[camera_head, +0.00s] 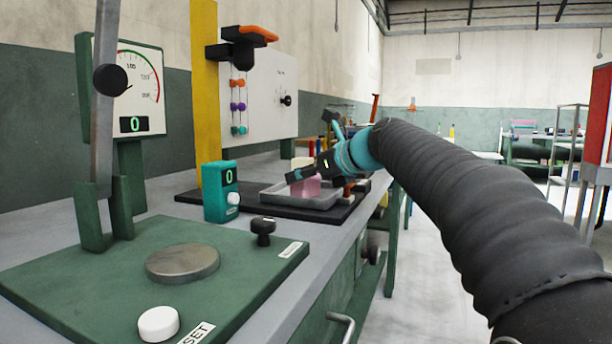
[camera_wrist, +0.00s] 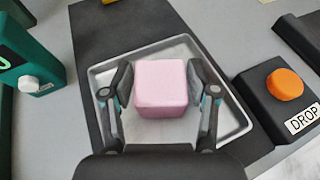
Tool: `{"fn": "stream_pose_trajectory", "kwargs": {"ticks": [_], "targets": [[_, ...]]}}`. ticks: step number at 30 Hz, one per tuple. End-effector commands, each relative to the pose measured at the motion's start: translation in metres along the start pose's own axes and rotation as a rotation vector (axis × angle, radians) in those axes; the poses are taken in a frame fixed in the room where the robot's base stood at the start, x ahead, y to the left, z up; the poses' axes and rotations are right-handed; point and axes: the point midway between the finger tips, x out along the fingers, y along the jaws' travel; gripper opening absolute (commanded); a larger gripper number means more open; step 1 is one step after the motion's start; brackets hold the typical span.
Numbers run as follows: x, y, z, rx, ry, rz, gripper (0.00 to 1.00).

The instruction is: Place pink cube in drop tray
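A pink cube (camera_wrist: 161,88) sits between the two fingers of my gripper (camera_wrist: 161,82) in the wrist view. The fingers are against its left and right sides, with no clear gap. Beneath and around the cube is a shallow grey tray (camera_wrist: 222,84), the drop tray. In the head view the cube (camera_head: 306,187) is within the outline of the tray (camera_head: 322,203), low over its floor. I cannot tell whether it touches the floor. My gripper (camera_head: 308,178) partly covers the cube there.
A black box with an orange button (camera_wrist: 285,84) and a DROP label stands right of the tray. A teal display box (camera_head: 220,190) stands to the left. A yellow column (camera_head: 205,90) rises behind.

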Motion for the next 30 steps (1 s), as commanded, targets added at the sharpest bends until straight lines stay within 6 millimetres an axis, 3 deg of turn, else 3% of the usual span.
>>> {"fn": "stream_pose_trajectory", "kwargs": {"ticks": [14,30], "targets": [[-0.007,-0.001,0.003,0.000,-0.001,-0.002,0.76],[-0.102,0.000,0.003,0.000,-0.001,-0.003,0.76]]}}
